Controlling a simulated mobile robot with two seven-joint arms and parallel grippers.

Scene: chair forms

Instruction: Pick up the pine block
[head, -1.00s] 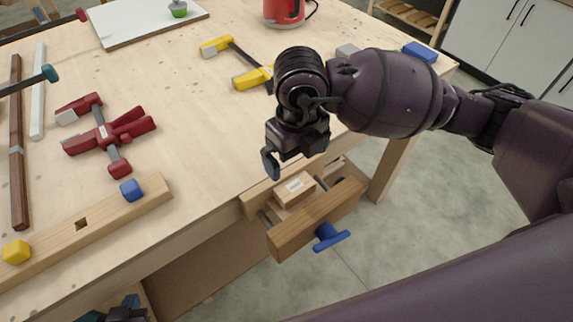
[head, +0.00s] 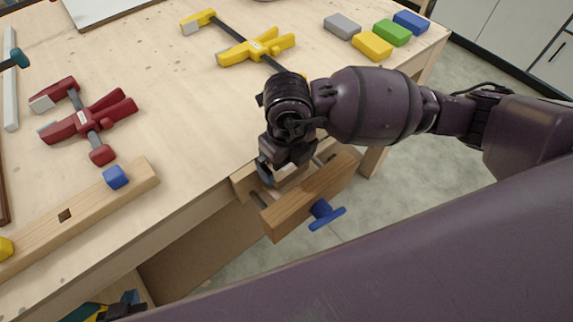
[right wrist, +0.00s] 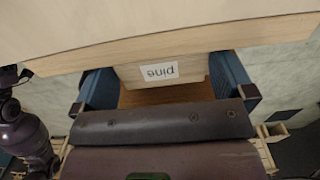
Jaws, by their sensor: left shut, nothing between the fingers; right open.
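The pine block (right wrist: 193,76), pale wood with a white "pine" label, lies in the right wrist view between the two blue fingers of my right gripper (right wrist: 162,70). The fingers are open, one on each side of it; I cannot tell whether they touch it. In the head view my right gripper (head: 278,172) is down at the gap behind the wooden front jaw (head: 310,195) on the bench edge, and it hides most or all of the block. My left gripper (head: 122,312) is shut and empty, low at the bottom left, partly cut off.
The jaw has a blue handle (head: 324,214) and stands out from the workbench (head: 180,110). A red clamp (head: 88,120), a yellow clamp (head: 250,48) and several coloured blocks lie on top. A wooden bar (head: 90,208) runs along the front edge.

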